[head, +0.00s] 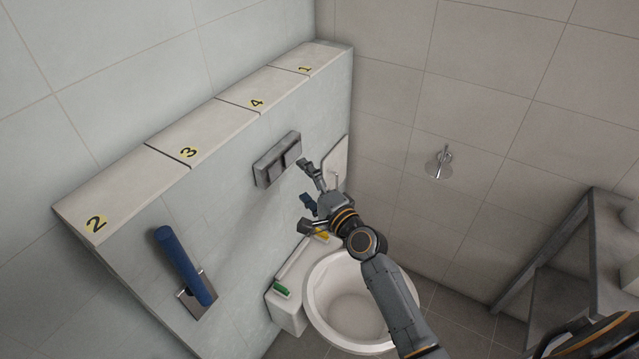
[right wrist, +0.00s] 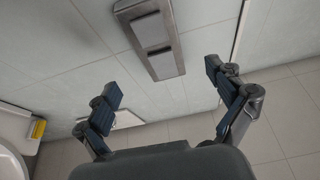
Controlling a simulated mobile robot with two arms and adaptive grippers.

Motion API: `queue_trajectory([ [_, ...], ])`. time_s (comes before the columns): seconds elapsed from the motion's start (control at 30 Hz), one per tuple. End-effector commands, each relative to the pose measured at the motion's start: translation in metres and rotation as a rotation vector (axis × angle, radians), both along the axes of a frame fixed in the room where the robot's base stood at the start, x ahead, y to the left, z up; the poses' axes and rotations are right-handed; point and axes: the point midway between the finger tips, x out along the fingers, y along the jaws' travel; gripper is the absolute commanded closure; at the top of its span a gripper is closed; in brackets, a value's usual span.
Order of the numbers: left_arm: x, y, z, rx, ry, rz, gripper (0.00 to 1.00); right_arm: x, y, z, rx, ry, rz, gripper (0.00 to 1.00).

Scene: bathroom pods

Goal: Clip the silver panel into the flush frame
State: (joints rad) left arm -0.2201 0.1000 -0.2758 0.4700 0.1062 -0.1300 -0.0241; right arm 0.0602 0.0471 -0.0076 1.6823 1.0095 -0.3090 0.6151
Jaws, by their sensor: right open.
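A grey metallic plate with two rectangular buttons (head: 277,160) sits on the pale wall above the toilet. It looks like the silver panel in its flush frame, but I cannot tell panel and frame apart. The same plate shows in the right wrist view (right wrist: 178,62), beyond the fingers. My right gripper (head: 306,195) is open and empty, to the lower right of the plate and in front of the wall. Its two dark blue finger pads stand wide apart in the right wrist view (right wrist: 162,84). My left gripper is not in view.
A white toilet (head: 318,285) stands below my right arm. A green item (head: 281,289) and a yellow item (head: 322,236) lie on its back ledge. A numbered ledge (head: 215,123) runs above; a grey shelf (head: 560,245) stands at right.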

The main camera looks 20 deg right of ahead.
Motion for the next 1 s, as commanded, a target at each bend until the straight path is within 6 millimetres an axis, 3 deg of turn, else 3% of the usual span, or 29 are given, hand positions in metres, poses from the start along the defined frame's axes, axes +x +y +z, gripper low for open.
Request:
queue_trajectory([
  [0.1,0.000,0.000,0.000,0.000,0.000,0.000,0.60,-0.019,-0.006,-0.001,-0.001,0.002,0.001,0.06],
  [0.23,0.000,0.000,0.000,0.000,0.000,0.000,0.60,-0.029,-0.008,0.001,0.000,0.000,0.002,0.06],
  [0.8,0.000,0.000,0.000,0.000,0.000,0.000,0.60,-0.033,-0.009,0.001,-0.001,0.000,0.002,0.06],
  [0.93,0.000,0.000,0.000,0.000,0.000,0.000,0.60,-0.044,0.002,-0.007,-0.080,0.020,0.046,0.06],
  [1.0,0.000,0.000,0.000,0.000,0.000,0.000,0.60,-0.062,0.017,-0.020,-0.199,0.050,0.108,0.06],
])
